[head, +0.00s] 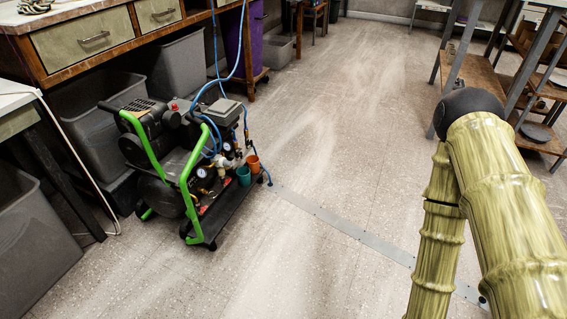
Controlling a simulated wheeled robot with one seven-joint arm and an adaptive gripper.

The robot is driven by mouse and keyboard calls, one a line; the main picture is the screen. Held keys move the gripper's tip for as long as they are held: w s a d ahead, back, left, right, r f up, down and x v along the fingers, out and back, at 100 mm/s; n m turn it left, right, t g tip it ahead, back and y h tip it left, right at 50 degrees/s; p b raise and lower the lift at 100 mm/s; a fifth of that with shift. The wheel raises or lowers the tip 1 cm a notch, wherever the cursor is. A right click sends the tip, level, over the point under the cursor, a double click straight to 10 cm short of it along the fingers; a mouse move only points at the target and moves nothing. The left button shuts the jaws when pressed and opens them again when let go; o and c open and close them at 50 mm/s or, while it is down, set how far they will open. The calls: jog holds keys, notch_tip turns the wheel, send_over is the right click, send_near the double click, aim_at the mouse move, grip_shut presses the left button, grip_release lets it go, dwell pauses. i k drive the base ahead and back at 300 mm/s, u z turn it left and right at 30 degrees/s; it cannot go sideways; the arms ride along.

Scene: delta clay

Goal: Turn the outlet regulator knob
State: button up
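A black air compressor (172,165) with green handle bars stands on the floor in the left half of the head view. Its front right side carries round gauges (202,173), brassy fittings and blue hoses. The outlet regulator knob is among these fittings, but it is too small to tell apart here. My gripper is not in view. Only my arm, with a bamboo-like surface, shows at the right, well apart from the compressor.
An orange cup (253,165) and a teal cup (243,176) sit at the compressor's right end. A workbench (100,62) and grey bins (30,230) stand behind and left of it. A shelf rack (480,75) stands at right. The middle floor (310,150) is clear.

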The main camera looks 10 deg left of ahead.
aim_at(226, 163)
jog(key=z, duration=1.05)
jog(key=i, duration=1.05)
jog(key=u, duration=2.4)
